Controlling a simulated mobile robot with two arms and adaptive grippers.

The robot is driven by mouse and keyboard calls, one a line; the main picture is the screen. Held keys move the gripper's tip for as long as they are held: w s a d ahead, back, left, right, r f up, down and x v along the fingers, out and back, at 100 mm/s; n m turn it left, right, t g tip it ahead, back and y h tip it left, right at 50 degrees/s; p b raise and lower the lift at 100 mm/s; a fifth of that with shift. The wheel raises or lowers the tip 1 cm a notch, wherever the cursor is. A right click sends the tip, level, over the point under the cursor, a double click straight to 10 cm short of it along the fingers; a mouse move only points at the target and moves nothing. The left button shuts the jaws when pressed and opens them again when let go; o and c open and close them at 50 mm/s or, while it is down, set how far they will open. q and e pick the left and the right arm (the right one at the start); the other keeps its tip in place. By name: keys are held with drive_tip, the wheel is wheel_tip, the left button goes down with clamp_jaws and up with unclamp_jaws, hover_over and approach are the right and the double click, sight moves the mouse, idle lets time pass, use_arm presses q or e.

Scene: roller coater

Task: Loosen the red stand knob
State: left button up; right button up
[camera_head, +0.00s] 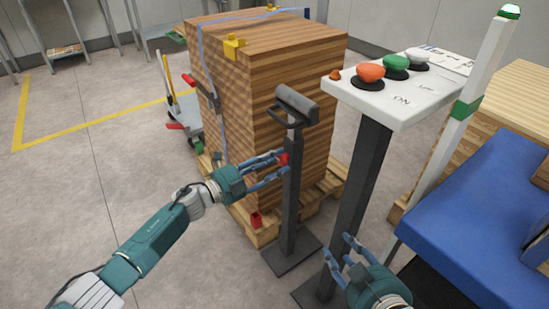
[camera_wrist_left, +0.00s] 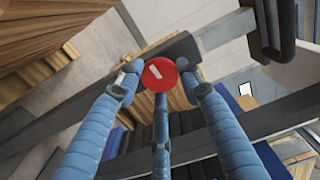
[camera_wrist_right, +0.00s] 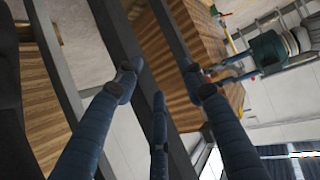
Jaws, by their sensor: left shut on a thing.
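The red stand knob (camera_head: 283,159) sits on the upright post of the dark grey stand (camera_head: 290,205). In the left wrist view the round red knob (camera_wrist_left: 159,75) with a white mark lies between my blue fingertips. My left gripper (camera_head: 280,163) is shut on the knob, with its fingers around it. My right gripper (camera_head: 340,252) is low at the front, beside the control panel's post. Its fingers are spread and empty in the right wrist view (camera_wrist_right: 158,85).
A tall wooden stack (camera_head: 290,75) on a pallet (camera_head: 325,195) stands right behind the stand. A white panel (camera_head: 400,95) with orange, green and white buttons stands to the right on a dark post. A blue surface (camera_head: 480,215) is at far right.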

use_arm(q)
drive_tip(key=shift+f+n+p, duration=0.1)
drive_tip(key=shift+n+p, duration=0.3)
drive_tip(key=shift+n, duration=0.4)
use_arm(e)
drive_tip(key=s+d+f+g, duration=0.1)
drive_tip(key=s+f+g, duration=0.1)
drive_tip(key=s+f, duration=0.2)
drive_tip(key=shift+s+d+f+g+h, duration=0.2)
drive_tip(key=shift+d+g+h, duration=0.1)
drive_tip(key=shift+d+g, duration=0.1)
use_arm(q)
drive_tip(key=o, duration=1.1)
drive_tip(key=shift+o, duration=0.2)
use_arm(e)
drive_tip(key=shift+a, duration=0.1)
use_arm(q)
drive_tip(key=shift+a, duration=0.1)
drive_tip(key=v, duration=1.2)
